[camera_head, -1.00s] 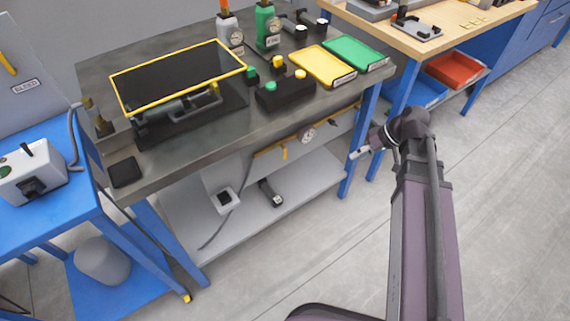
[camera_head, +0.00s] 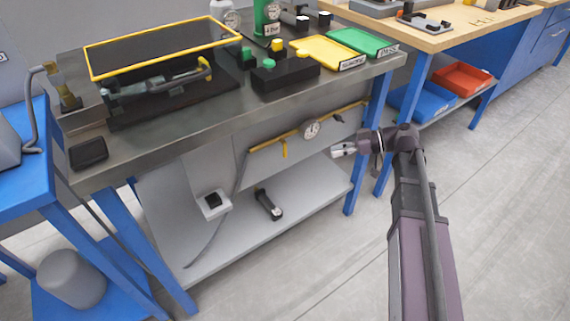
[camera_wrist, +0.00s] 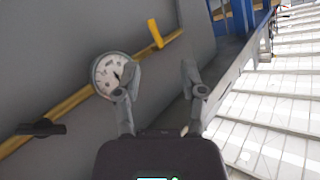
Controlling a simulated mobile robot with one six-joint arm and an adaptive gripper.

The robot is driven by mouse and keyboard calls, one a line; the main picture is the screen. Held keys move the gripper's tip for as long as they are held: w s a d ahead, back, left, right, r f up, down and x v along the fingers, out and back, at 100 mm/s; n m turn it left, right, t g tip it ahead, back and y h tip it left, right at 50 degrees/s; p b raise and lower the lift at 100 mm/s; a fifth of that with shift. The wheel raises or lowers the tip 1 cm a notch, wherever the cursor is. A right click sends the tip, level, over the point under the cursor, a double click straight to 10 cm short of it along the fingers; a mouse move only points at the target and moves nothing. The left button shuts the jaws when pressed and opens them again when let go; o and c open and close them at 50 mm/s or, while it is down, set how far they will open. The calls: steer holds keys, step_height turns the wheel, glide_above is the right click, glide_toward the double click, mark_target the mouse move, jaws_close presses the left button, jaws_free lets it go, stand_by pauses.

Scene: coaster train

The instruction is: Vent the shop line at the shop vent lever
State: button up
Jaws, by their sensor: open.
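A yellow pipe (camera_head: 262,144) runs along the panel under the grey workbench, with a round white gauge (camera_head: 312,130) on it. A yellow lever (camera_head: 284,149) hangs from the pipe left of the gauge. In the wrist view the gauge (camera_wrist: 108,75) is beside the left finger, the yellow lever (camera_wrist: 155,33) stands above it, and a dark handle (camera_wrist: 42,127) sits on the pipe at the left. No readable label shows which handle is the shop vent lever. My gripper (camera_head: 340,150) is open and empty, in front of the panel, right of the gauge and apart from the levers.
The bench's blue leg (camera_head: 376,125) stands close behind and right of my gripper. A grey lower shelf (camera_head: 250,225) carries a dark tool (camera_head: 268,204) and a white box (camera_head: 213,204). Blue and red bins (camera_head: 462,78) are under the wooden table. Floor at right is clear.

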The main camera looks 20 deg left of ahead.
mark_target(285, 152)
steer(key=f+n+y+b, duration=0.1)
steer(key=b, duration=0.1)
steer(key=w+a+f+n+g+y+b, duration=0.1)
steer(key=n+b, duration=0.1)
steer(key=b, duration=0.1)
steer(key=w+f+n+y+b, duration=0.1)
steer(key=b, duration=0.1)
steer(key=shift+w+a+n+g, duration=0.1)
steer(key=shift+a+n+g, duration=0.3)
steer(key=shift+a, duration=0.1)
steer(key=shift+x, duration=6.8)
steer(key=shift+r, duration=0.15)
jaws_close()
